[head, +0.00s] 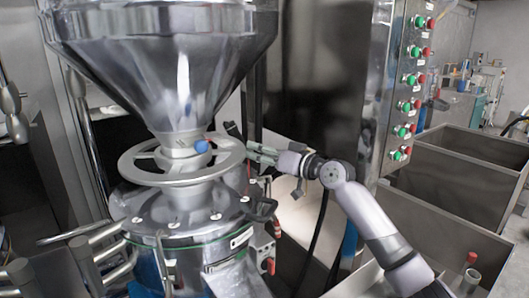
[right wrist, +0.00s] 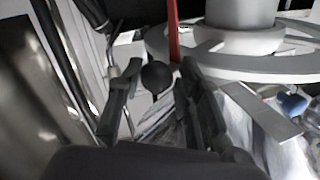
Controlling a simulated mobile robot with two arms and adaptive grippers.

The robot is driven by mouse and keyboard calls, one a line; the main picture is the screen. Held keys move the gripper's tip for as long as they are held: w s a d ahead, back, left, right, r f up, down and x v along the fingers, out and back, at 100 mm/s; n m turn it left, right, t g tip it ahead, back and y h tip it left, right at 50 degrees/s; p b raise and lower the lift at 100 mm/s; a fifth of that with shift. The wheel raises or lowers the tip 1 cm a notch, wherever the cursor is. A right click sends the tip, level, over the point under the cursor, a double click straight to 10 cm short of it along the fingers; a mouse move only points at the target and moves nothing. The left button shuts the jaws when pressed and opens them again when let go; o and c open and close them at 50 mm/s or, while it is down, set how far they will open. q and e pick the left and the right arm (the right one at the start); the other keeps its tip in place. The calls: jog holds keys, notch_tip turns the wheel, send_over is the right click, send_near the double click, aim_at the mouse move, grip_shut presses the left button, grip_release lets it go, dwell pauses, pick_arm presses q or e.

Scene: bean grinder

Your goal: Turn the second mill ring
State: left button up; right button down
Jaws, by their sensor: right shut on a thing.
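The mill ring (head: 140,176) is a grey metal wheel with spokes around the neck below the steel hopper (head: 165,65). Part of it shows at the upper right of the right wrist view (right wrist: 225,66). My right gripper (head: 254,151) is at the ring's right edge in the head view. In the right wrist view a dark round knob (right wrist: 157,77) shows between its two fingers, and the gripper is shut on this knob. How the knob joins the ring is hidden. My left gripper is not in view.
The round mill body (head: 185,232) with clamps is below the ring. A steel panel with green and red buttons (head: 411,80) stands to the right, above steel bins (head: 462,177). Metal pipes are at the left.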

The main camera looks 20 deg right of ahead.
jog(key=shift+w+d+r, duration=0.1)
jog(key=shift+d+r, duration=0.15)
jog(key=shift+r, duration=0.4)
jog(key=c, duration=1.6)
grip_release()
jog(key=shift+o, duration=0.8)
jog(key=shift+w, duration=0.15)
jog(key=shift+o, duration=0.7)
jog(key=shift+w+a+f, duration=0.1)
jog(key=shift+w+f, duration=0.05)
jog(key=shift+w, duration=0.05)
jog(key=shift+w+a+f, duration=0.25)
jog(key=shift+w+a, duration=0.05)
jog(key=shift+a, duration=0.2)
jog(key=shift+s+d+f, duration=0.25)
jog(key=shift+s+d, duration=0.2)
jog(key=shift+s, duration=0.05)
jog(key=v, duration=1.1)
jog(key=shift+a+r, duration=0.2)
jog(key=shift+s, duration=0.1)
